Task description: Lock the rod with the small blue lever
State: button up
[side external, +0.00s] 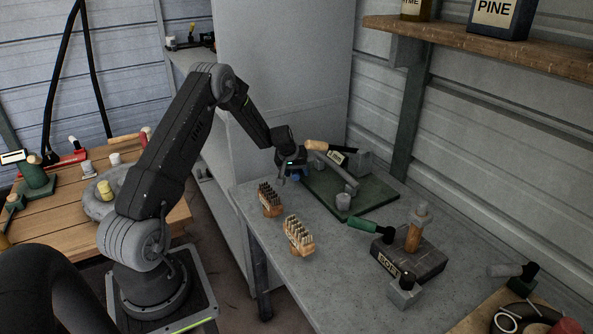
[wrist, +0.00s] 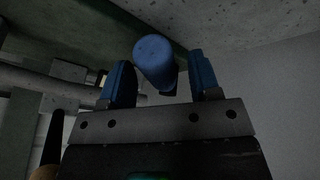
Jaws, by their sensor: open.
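The blue lever (wrist: 153,58) shows in the wrist view as a short round blue bar, its end facing the camera. My gripper (wrist: 162,82) is open, with one blue fingertip on each side of the lever and a visible gap at the right. I cannot tell whether the left fingertip touches it. In the side view my gripper (side external: 287,178) is at the left edge of the green board, mostly hiding the lever. A grey rod (side external: 333,168) lies along the board; a grey bar also crosses the left of the wrist view (wrist: 45,88).
The green board (side external: 374,197) also bears a grey cylinder (side external: 343,202) and blocks. A dark box (side external: 409,262) and a green-handled tool (side external: 370,226) lie to the right. A cabinet rises behind my arm.

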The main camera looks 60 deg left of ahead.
jog(key=shift+c, duration=0.2)
grip_shut()
jog(key=shift+s, duration=0.1)
jog(key=shift+s+a+m+h, duration=0.3)
jog(key=shift+a+m, duration=0.05)
jog(key=shift+m, duration=0.35)
jog(key=shift+o, duration=0.2)
grip_release()
jog(key=shift+r, duration=0.1)
